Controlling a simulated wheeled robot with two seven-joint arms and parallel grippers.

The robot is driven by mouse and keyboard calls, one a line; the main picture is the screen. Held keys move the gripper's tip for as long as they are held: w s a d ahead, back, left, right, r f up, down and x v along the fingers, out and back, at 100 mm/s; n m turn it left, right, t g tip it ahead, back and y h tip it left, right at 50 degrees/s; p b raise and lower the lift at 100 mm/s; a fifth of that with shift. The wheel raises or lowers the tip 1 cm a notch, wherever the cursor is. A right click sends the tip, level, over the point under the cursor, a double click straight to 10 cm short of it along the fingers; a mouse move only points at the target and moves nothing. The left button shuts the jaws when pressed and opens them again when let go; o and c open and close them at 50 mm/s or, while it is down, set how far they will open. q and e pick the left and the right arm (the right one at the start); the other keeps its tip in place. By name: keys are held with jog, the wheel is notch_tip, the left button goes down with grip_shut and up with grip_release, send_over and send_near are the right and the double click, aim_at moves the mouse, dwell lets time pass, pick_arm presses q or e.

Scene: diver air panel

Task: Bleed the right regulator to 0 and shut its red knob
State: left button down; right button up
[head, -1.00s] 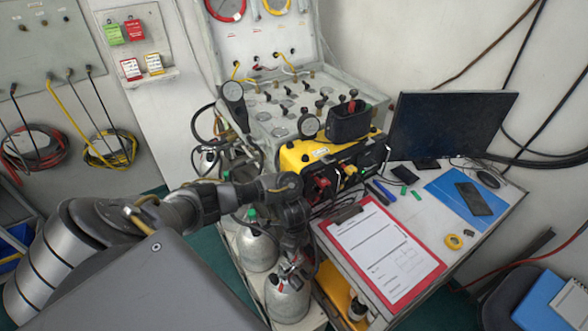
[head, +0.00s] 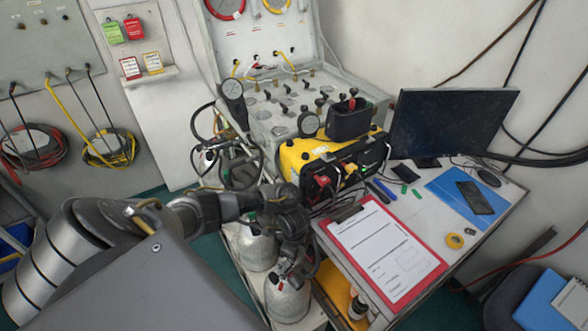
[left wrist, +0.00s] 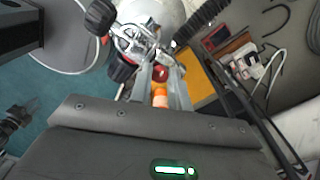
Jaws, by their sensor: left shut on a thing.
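Two pale cylinders stand beside the bench in the head view, one left (head: 257,252) and one right (head: 287,302). My left gripper (head: 290,250) is over the top of the right cylinder and covers much of its regulator. In the left wrist view the metal regulator (left wrist: 137,42) with black knobs sits on the cylinder top (left wrist: 160,14). My left gripper (left wrist: 160,90) is shut on the red knob (left wrist: 161,73), with an orange part (left wrist: 159,97) also between the fingers. Which gauge belongs to this regulator, and its reading, I cannot tell. My right gripper is out of view.
A yellow case (head: 300,155) sits on the bench behind my gripper, with a red clipboard (head: 432,262) to the right. Black hoses (head: 248,155) crowd the space above the cylinders.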

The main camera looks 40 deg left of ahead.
pick_arm(q)
jog(key=shift+m, duration=0.3)
jog(key=m+b, duration=0.1)
jog(key=m, duration=0.3)
jog(key=shift+m, duration=0.3)
jog(key=m+b, duration=0.2)
jog(key=m, duration=0.3)
jog(key=shift+w+f+b, duration=0.1)
jog(key=shift+b, duration=0.2)
jog(key=m+b, duration=0.4)
jog(key=m, duration=0.2)
jog(key=shift+f+m, duration=0.1)
jog(key=shift+m, duration=0.2)
jog(key=shift+r+m+b, duration=0.2)
jog(key=shift+m+b, duration=1.15)
jog(key=shift+m, duration=0.95)
jog(key=shift+d, duration=0.1)
jog(key=c, duration=1.6)
grip_release()
